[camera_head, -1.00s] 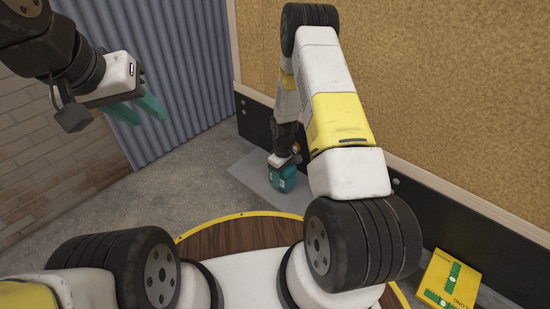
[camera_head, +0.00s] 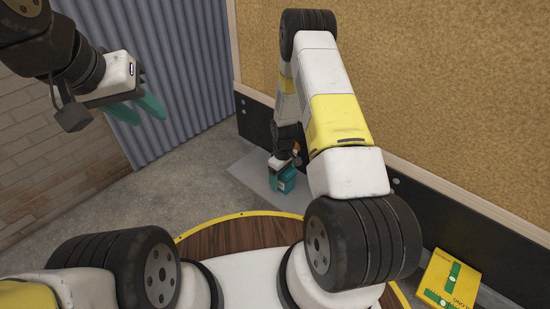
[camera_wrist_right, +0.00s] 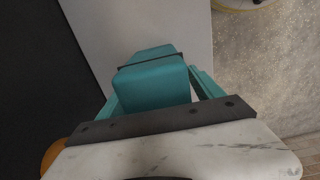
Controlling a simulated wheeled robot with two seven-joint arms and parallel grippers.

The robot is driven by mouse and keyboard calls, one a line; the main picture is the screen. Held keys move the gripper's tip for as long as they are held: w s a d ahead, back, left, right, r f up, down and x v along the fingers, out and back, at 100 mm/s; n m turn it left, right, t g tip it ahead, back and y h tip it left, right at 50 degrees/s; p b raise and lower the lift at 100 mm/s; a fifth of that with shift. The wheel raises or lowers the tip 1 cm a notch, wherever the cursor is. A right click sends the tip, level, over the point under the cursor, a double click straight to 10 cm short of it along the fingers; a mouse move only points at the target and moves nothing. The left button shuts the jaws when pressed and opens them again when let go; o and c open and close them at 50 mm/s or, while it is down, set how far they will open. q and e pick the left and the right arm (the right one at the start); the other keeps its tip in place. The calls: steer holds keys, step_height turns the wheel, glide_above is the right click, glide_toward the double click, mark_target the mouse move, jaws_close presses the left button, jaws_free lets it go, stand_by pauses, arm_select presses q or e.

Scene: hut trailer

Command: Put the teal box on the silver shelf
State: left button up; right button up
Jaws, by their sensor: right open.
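The teal box (camera_head: 286,183) is on the light grey, silver-looking shelf (camera_head: 250,175), low by the far wall in the head view. In the right wrist view the teal box (camera_wrist_right: 152,80) is between the fingers of my right gripper (camera_wrist_right: 157,88), with the shelf surface (camera_wrist_right: 190,25) beyond it. My right gripper is open, with one teal finger on each side of the box. The box's underside is hidden in the wrist view. My left gripper (camera_head: 148,116) is raised at the upper left, open and empty.
A corkboard wall (camera_head: 430,90) with a dark lower panel stands close to my right arm. A corrugated metal wall (camera_head: 160,60) is at the left. A yellow and green box (camera_head: 450,280) lies at the lower right. Open floor (camera_head: 130,200) is at the left.

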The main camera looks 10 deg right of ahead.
step_height(320, 180, up, 12)
steer(key=shift+f, duration=0.25)
steer(key=s+r+m+t+y, duration=0.1)
steer(key=s+r+m, duration=0.15)
steer(key=r, duration=1.05)
steer(key=s+r+m+t, duration=0.1)
steer(key=s+r+t, duration=0.15)
steer(key=r, duration=1.05)
steer(key=s+a+r+m+t, duration=0.1)
steer(key=s+r, duration=0.5)
steer(key=s, duration=0.3)
steer(key=s+a+r+m+t+y, duration=0.1)
steer(key=s+r+m, duration=0.1)
steer(key=s+r, duration=0.5)
steer(key=s, duration=0.3)
steer(key=shift+s+t, duration=0.15)
steer(key=shift+t, duration=0.2)
steer(key=shift+a+m, duration=0.1)
steer(key=shift+m, duration=0.15)
